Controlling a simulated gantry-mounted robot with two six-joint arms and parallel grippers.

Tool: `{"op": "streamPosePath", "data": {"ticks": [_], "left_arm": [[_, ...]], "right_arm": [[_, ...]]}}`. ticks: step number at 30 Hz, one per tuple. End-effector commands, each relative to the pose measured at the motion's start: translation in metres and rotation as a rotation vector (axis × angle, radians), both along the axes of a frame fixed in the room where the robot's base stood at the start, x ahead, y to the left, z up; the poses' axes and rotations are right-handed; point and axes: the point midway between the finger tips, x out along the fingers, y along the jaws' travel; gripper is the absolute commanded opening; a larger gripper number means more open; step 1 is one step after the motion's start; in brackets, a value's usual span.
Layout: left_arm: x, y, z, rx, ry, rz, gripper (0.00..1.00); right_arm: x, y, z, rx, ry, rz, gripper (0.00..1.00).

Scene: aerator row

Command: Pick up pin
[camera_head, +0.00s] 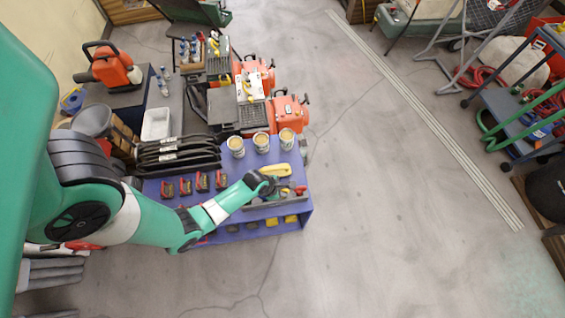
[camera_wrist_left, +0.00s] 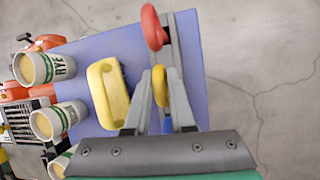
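My left gripper (camera_head: 268,187) is over a narrow grey tray (camera_head: 290,203) at the front right of the blue bench (camera_head: 226,221). In the left wrist view its two grey fingers (camera_wrist_left: 160,80) stand apart, with a yellow ring-topped piece (camera_wrist_left: 160,92) between or just beyond the tips; contact cannot be told. A red ring-topped piece (camera_wrist_left: 153,27) lies further along the tray, and a bit of blue (camera_wrist_left: 167,125) shows between the fingers. These ring-topped pieces look like pins; which one is meant cannot be told. My right gripper is not in view.
A yellow handled block (camera_wrist_left: 108,93) lies left of the fingers. Labelled cups (camera_head: 261,142) stand along the bench's back, and several red-black blocks (camera_head: 185,187) sit at its left. Orange machines (camera_head: 290,113) stand behind.

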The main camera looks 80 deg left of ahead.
Motion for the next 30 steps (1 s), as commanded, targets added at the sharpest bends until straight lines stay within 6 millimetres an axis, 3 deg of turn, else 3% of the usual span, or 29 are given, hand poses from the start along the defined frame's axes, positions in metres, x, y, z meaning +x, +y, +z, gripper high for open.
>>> {"op": "streamPosePath", "data": {"ticks": [19,23,30], "left_arm": [[0.0,0.0,0.005,0.001,0.001,0.0,0.0],[0.0,0.001,0.022,0.003,-0.002,0.0,0.0],[0.001,0.001,0.074,0.004,-0.003,0.0,0.0]], "right_arm": [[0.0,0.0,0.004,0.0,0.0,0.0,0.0],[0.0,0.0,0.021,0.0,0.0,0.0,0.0],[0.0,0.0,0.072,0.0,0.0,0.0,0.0]]}}
